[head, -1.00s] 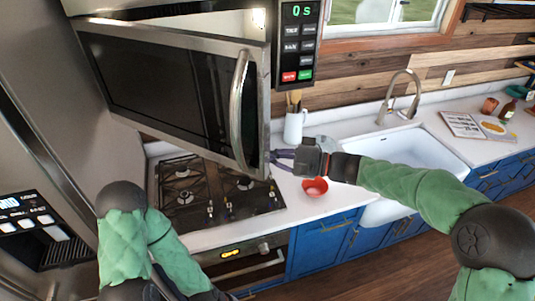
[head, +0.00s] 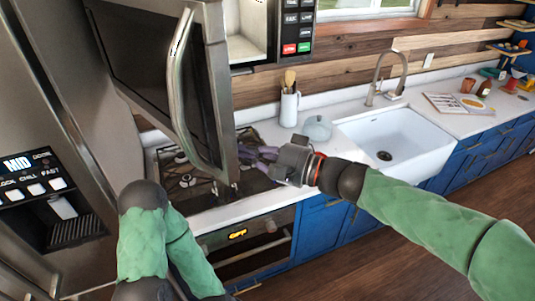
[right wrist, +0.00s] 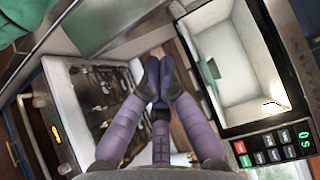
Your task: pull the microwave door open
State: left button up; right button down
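The microwave door (head: 146,57) stands well open, swung out to the left, with its dark window and curved metal handle (head: 178,95) facing me. The open microwave cavity (head: 246,30) shows to its right, beside the control panel (head: 298,28). The right wrist view shows the lit cavity (right wrist: 231,62) and the grey door (right wrist: 112,22). My right gripper (head: 244,152) is beside the door's lower free edge, on its inner side. Its purple fingers (right wrist: 160,80) are drawn together with nothing between them. I cannot tell whether they touch the door. My left gripper is out of view.
The stove (head: 190,185) is below the door. A white utensil jug (head: 289,108), a glass lidded pot (head: 318,128) and the sink (head: 392,145) are to the right. The fridge (head: 40,110) stands close on the left.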

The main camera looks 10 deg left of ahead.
aim_at(212, 174)
jog(key=s+a+b, duration=0.1)
jog(key=s, duration=0.1)
jog(key=s+a+b, duration=0.1)
jog(key=s+a, duration=0.1)
jog(key=s, duration=0.1)
jog(key=s+a+b, duration=0.2)
jog(key=shift+s+f, duration=0.1)
jog(key=shift+s, duration=0.05)
jog(key=shift+s+a, duration=0.4)
